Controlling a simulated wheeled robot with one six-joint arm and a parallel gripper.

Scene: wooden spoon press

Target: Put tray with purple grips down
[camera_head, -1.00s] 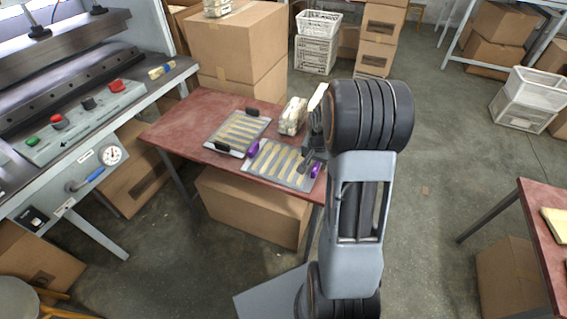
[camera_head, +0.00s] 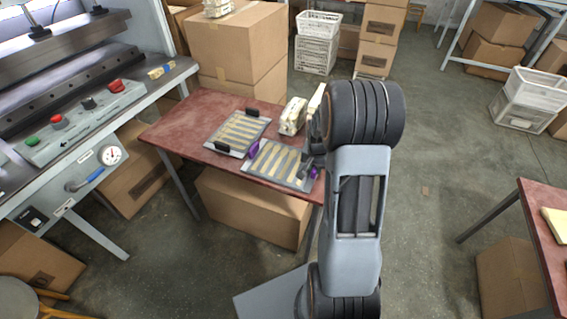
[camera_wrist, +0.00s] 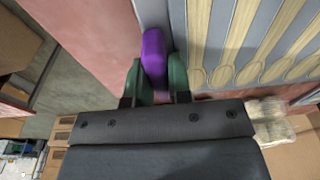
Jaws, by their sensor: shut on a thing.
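The tray with purple grips (camera_head: 266,178) is a grey plate with several wooden spoon shapes, over the front right part of the red table (camera_head: 190,111). Its left purple grip (camera_head: 253,149) shows in the head view. In the wrist view the near purple grip (camera_wrist: 155,56) sits between the green fingers of my gripper (camera_wrist: 156,82), which is shut on it. The tray (camera_wrist: 215,30) extends to the right there. My arm partly hides the gripper in the head view. I cannot tell whether the tray touches the table.
A second tray with black grips (camera_head: 213,147) lies beside it, to the left and behind. A bundle of spoons (camera_head: 292,116) stands on the table behind the trays. A press (camera_head: 75,95) is at the left. The table's left front is bare.

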